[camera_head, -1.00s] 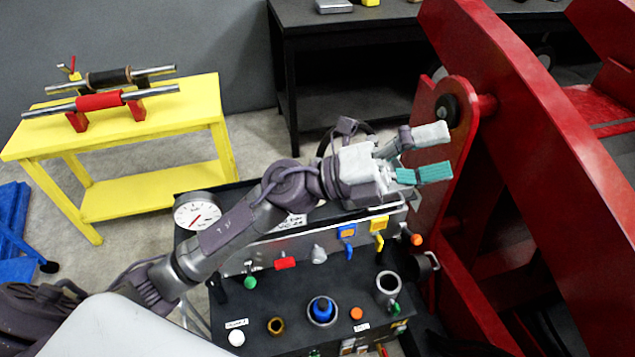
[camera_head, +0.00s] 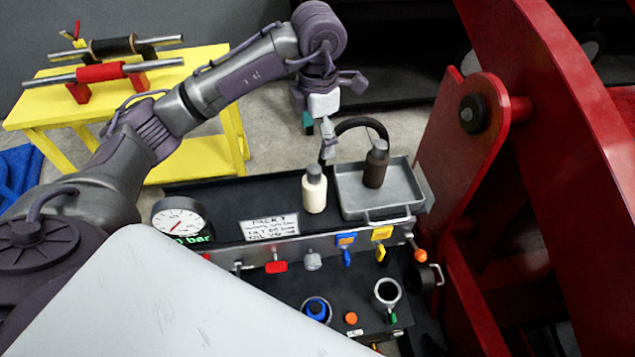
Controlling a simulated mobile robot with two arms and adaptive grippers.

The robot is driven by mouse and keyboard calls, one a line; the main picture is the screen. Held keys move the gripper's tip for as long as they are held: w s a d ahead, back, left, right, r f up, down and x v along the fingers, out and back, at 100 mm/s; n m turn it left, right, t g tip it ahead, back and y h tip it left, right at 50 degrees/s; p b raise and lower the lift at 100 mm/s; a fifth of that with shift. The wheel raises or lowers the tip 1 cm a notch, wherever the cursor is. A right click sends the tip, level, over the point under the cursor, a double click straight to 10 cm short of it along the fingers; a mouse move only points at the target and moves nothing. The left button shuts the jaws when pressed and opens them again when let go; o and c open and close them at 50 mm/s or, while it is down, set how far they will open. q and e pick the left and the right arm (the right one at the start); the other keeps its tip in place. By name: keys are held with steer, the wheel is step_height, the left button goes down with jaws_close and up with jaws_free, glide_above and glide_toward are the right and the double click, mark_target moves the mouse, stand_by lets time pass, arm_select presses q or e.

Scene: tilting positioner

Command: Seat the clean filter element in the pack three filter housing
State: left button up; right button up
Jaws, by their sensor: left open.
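A cream filter element (camera_head: 315,192) with a grey top stands upright on the black top of the pack. A dark brown element (camera_head: 376,165) stands in a grey metal tray (camera_head: 352,205) to its right. An open grey cylinder (camera_head: 387,291) on the lower black deck looks like the filter housing; its inside is dark. My left gripper (camera_head: 317,126) is open and empty, pointing down above and behind the cream element, apart from it. One finger pad is teal, the other pale grey. My right gripper is not in view.
A pressure gauge (camera_head: 180,222) and a sign (camera_head: 270,227) stand left of the cream element. Coloured valve handles line the front edge. A black hose (camera_head: 362,123) arches behind the tray. A large red frame (camera_head: 560,130) fills the right. A yellow bench (camera_head: 195,160) stands back left.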

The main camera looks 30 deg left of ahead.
mark_target(315, 167)
arm_select(q)
steer(key=f, duration=0.2)
steer(key=f+p, duration=0.1)
steer(key=f, duration=0.1)
steer(key=shift+s+f, duration=0.2)
steer(key=shift+f, duration=0.15)
steer(key=shift+w+f+p, duration=0.25)
steer(key=shift+f+p, duration=0.05)
steer(key=shift+f, duration=0.4)
steer(key=shift+s+f+p, duration=0.45)
steer(key=shift+f+p, duration=0.25)
steer(key=shift+p, duration=0.2)
step_height(315, 167, down, 3)
steer(key=shift+s+f+p, duration=0.15)
steer(key=shift+p, duration=0.55)
steer(key=shift+f, duration=0.2)
jaws_close()
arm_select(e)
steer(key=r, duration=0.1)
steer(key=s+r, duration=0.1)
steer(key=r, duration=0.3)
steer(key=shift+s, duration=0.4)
